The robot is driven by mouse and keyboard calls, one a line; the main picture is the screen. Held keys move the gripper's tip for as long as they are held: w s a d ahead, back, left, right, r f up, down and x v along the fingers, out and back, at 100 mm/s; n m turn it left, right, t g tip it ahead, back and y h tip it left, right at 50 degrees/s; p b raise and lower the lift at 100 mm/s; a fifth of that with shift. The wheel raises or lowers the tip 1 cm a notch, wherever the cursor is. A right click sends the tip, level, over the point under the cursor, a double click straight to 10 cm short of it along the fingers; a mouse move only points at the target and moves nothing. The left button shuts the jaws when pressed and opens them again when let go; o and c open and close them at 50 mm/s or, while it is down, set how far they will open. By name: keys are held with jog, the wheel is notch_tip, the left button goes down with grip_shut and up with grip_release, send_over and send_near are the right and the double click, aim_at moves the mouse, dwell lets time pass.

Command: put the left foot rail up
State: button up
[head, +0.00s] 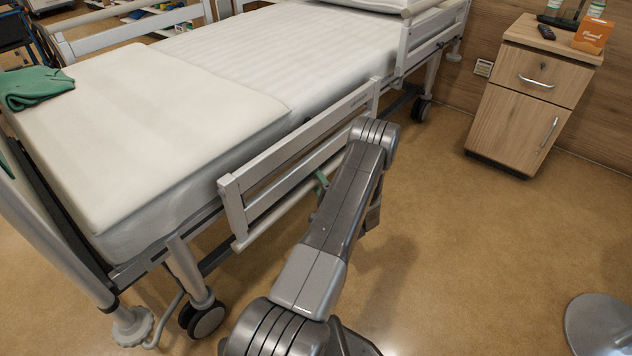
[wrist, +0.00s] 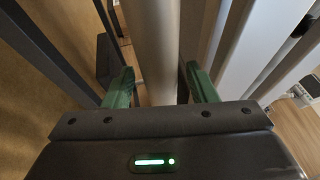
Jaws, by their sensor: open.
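The foot rail (head: 290,150) on the near side of the bed is a pale grey panel of flat bars with a rounded lower bar (head: 275,217). It hangs low, its top about level with the mattress or below. My gripper (head: 321,185) is at the rail's outer side, mostly hidden behind my arm; one green finger shows. In the wrist view my gripper (wrist: 160,90) is open, with its green fingers on either side of a pale round bar (wrist: 157,50), which seems to be the rail's lower bar. Contact with the fingers cannot be told.
The bed (head: 150,110) has a white mattress with a green cloth (head: 37,87) at its foot. The near head rail (head: 432,35) stands higher. A bedside cabinet (head: 525,95) is at the right wall. A round grey base (head: 600,325) stands front right. The floor between is clear.

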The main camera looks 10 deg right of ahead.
jog(key=shift+w+a+r, duration=0.1)
jog(key=shift+w+a, duration=0.05)
jog(key=shift+w, duration=0.4)
grip_shut()
jog(key=shift+s, duration=0.1)
